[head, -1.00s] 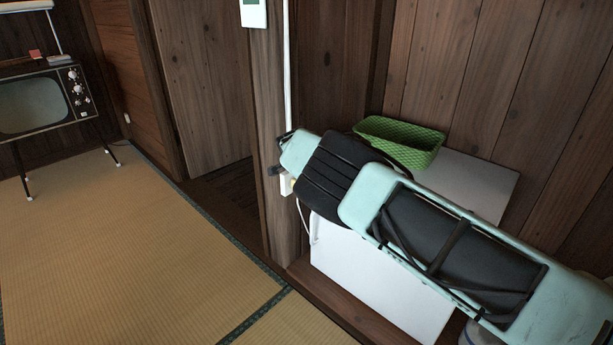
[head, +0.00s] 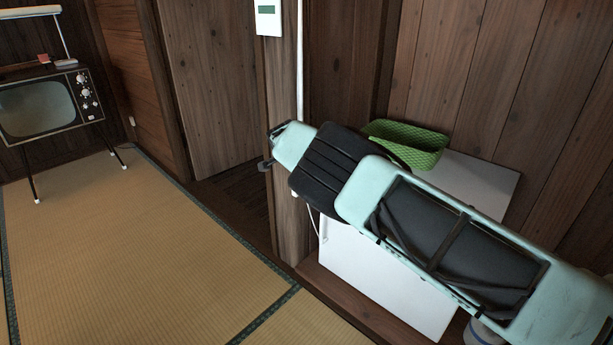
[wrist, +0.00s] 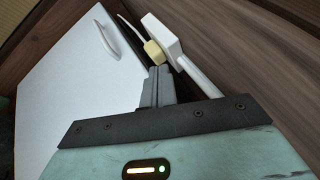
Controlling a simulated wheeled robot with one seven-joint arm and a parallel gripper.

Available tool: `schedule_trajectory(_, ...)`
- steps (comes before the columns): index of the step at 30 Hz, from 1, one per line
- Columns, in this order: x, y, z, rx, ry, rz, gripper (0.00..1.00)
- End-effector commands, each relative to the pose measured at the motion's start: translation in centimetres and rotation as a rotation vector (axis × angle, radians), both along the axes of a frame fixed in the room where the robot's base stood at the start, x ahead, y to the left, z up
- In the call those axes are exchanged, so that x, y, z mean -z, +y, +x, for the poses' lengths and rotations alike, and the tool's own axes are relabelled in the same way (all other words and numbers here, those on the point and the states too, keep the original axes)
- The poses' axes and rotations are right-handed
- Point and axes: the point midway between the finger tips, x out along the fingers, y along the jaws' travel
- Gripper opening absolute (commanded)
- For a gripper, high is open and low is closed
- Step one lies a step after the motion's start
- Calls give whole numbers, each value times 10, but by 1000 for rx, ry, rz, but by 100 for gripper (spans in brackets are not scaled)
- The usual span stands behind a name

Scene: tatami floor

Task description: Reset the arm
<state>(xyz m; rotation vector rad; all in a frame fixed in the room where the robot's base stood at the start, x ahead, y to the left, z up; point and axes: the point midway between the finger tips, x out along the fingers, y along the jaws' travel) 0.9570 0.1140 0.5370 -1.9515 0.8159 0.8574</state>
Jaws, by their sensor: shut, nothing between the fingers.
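My arm reaches from the lower right toward the upper left in the head view, in front of a white cabinet (head: 385,275). My gripper (head: 266,165) is at the far end of the arm, beside the wooden post, mostly hidden by the arm itself. In the wrist view my gripper (wrist: 158,72) is shut, with its fingers together and nothing held. A yellowish plug (wrist: 154,50) on a white outlet box (wrist: 163,38) shows just beyond the fingertips. I cannot tell whether the fingers touch it.
A green basket (head: 405,145) sits on the white cabinet behind the arm. A wooden post (head: 290,215) with a wall panel (head: 268,18) stands close to the gripper. An old television (head: 45,105) stands at the far left. The tatami floor (head: 130,250) is clear.

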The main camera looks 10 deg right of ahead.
Motion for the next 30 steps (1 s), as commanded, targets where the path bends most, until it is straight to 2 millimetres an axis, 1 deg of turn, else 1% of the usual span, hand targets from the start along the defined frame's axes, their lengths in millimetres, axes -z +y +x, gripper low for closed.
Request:
schedule_trajectory(1,-10,6,0,-2,-1,1,0)
schedule_trajectory(3,-19,13,0,-3,-2,0,0)
schedule_trajectory(6,-29,21,0,-2,-1,1,0)
schedule_trajectory(11,-38,28,0,-1,1,0,0)
schedule_trajectory(14,-46,18,-3,4,21,8,0)
schedule_trajectory(17,-59,-2,-13,-2,76,26,0)
schedule_trajectory(18,-64,-11,-21,-13,108,35,0)
schedule_trajectory(20,-72,-23,-38,-44,165,53,0)
schedule_trajectory(21,-77,-28,-51,-74,203,65,0)
schedule_trajectory(23,-84,-32,-74,-131,259,82,0)
schedule_trajectory(24,-88,-31,-90,-178,296,93,0)
schedule_trajectory(26,-96,-29,-117,-256,344,108,0)
schedule_trajectory(27,-101,-26,-136,-313,374,116,0)
schedule_trajectory(29,-111,-21,-167,-411,416,123,0)
schedule_trajectory(30,-117,-16,-189,-481,440,127,0)
